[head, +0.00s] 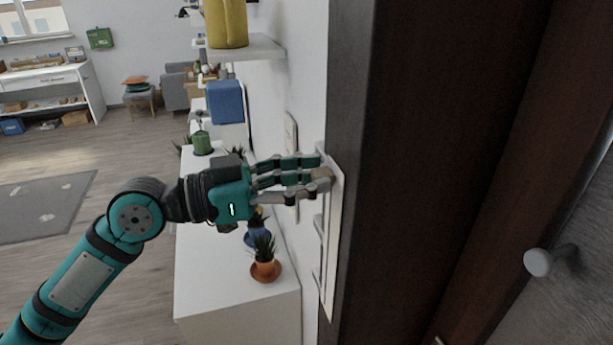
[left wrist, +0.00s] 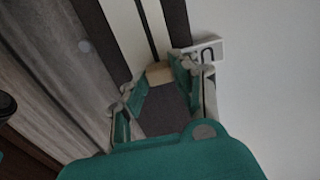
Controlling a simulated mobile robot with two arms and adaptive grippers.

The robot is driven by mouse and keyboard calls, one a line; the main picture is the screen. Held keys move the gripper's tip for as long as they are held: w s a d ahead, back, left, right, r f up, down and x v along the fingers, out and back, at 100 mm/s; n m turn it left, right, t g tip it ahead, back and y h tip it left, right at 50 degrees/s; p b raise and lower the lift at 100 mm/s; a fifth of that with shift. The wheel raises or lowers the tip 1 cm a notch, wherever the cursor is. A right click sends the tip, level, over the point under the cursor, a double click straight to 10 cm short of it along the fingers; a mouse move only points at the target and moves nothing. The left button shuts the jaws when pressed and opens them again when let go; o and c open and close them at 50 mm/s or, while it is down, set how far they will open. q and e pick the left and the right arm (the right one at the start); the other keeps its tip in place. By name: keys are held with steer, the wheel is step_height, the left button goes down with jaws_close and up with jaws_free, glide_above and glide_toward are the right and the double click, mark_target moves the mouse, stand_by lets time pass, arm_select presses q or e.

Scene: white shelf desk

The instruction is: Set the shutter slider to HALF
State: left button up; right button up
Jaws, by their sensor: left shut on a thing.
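The shutter slider's pale plate (head: 332,285) is mounted upright on the white wall beside the dark door frame in the head view. Its tan knob (head: 321,175) sits near the upper part of the plate. My left gripper (head: 322,174) reaches in from the left and is shut on the knob. In the left wrist view, the tan knob (left wrist: 158,75) shows between the fingers of my left gripper (left wrist: 155,84), with a dark slot running up from it. A small white label (left wrist: 208,51) with a dark mark is beside it. I cannot read any position words. My right gripper is out of view.
A dark door frame (head: 430,130) stands close to the right of the plate. A white cabinet (head: 225,285) with potted plants (head: 265,262) is below my left arm. A shelf (head: 262,48) with a yellow vase (head: 226,22) is above.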

mark_target(328, 249)
arm_select(q)
jaws_close()
step_height(328, 249, down, 16)
steer(key=b, duration=1.4)
steer(key=shift+r, duration=0.45)
steer(key=o, duration=1)
jaws_free()
steer(key=shift+r, duration=0.1)
steer(key=shift+c, duration=0.2)
steer(key=v, duration=1.2)
